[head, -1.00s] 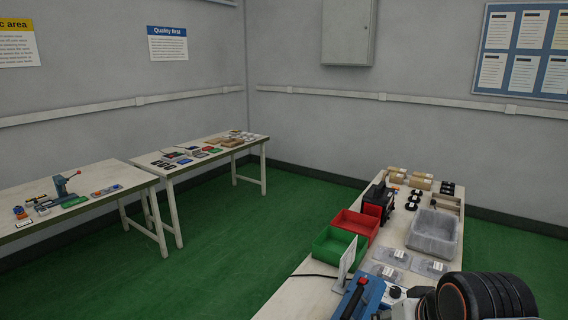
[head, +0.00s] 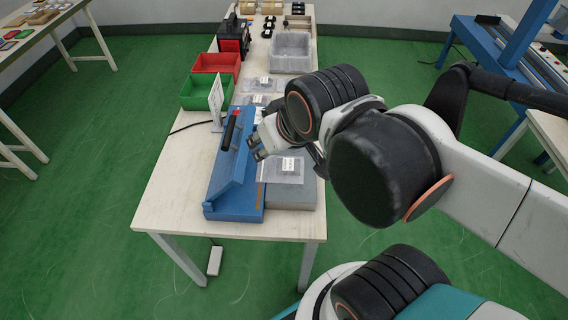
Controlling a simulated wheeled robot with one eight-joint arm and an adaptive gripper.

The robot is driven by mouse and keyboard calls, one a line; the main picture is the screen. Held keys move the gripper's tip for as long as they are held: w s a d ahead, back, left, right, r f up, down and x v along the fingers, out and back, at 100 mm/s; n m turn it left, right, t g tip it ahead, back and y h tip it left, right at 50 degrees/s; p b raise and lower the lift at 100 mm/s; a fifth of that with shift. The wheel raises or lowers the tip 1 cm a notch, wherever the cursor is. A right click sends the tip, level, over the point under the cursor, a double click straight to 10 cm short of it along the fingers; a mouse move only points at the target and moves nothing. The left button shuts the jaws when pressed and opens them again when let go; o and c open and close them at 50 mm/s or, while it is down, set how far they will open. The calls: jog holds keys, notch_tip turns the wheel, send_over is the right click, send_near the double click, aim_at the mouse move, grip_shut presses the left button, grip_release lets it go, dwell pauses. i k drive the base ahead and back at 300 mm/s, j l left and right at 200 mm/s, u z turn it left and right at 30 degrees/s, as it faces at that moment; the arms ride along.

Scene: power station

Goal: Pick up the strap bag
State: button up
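A clear plastic bag with a white label (head: 280,168) lies on the grey plate at the near end of the bench, beside the blue sealing machine (head: 236,178). More clear labelled bags (head: 262,84) lie farther back on the bench. The labels are too small to read, so I cannot tell which is the strap bag. My gripper (head: 256,147) is above the near end of the bench, between the machine's black handle and the near bag. Its two fingertips look apart with nothing between them. My wrist hides part of the bench behind it.
A green bin (head: 206,92), a red bin (head: 216,63) and an upright white sign (head: 216,101) stand along the bench's left side. A grey tray (head: 291,52) is farther back. A blue-framed conveyor (head: 520,60) stands at right. Green floor is clear left of the bench.

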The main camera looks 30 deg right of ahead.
aim_at(280, 166)
jog(key=k+j, duration=0.1)
jog(key=k+j+z, duration=0.1)
jog(key=k+z, duration=0.15)
jog(key=z, duration=0.25)
jog(key=k+z, duration=0.3)
jog(key=z, duration=0.8)
